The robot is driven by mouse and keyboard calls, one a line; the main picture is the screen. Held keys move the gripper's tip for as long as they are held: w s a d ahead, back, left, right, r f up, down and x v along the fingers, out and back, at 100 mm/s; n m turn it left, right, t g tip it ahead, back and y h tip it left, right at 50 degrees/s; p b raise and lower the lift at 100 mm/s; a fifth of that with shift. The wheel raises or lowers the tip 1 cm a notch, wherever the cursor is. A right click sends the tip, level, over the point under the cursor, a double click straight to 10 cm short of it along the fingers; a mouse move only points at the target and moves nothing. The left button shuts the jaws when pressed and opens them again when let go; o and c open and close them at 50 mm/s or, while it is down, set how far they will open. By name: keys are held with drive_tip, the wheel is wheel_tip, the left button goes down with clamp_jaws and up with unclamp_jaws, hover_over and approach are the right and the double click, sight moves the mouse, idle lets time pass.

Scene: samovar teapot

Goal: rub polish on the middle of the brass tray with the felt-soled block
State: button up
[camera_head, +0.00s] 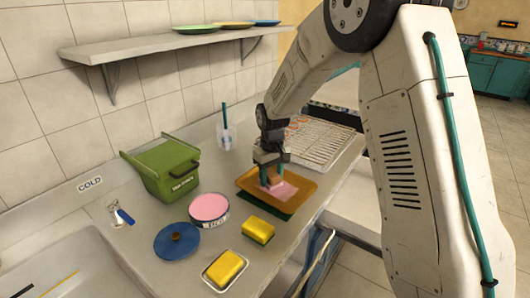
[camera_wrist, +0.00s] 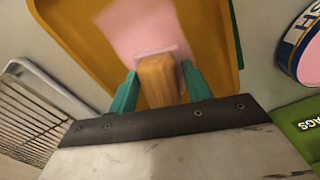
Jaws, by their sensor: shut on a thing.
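The brass tray (camera_head: 246,181) lies on a green mat (camera_head: 272,209) on the counter. A pink polish patch (camera_head: 285,191) covers part of the tray's middle; it also shows in the wrist view (camera_wrist: 138,28). My gripper (camera_head: 271,177) is over the tray, shut on the wooden block (camera_wrist: 157,80), whose sides sit between the teal fingers. The block's lower end is down at the pink patch and appears to touch the tray there. The open polish tin (camera_head: 209,208), full of pink polish, stands left of the tray.
A blue lid (camera_head: 177,243), a yellow sponge (camera_head: 257,229) and another sponge in a white dish (camera_head: 224,269) lie in front. A green rag box (camera_head: 165,169) stands at left. A wire rack (camera_head: 318,143) and a cup with a brush (camera_head: 226,137) are behind. A shelf (camera_head: 165,42) hangs above.

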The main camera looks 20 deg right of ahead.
sight(270, 173)
drive_tip(key=shift+w+a+r, duration=0.1)
drive_tip(key=shift+w+a, duration=0.15)
drive_tip(key=shift+w, duration=0.05)
wheel_tip(270, 173, up, 3)
drive_tip(key=shift+s+d+f, duration=0.1)
drive_tip(key=shift+s, duration=0.05)
drive_tip(key=shift+r, duration=2.65)
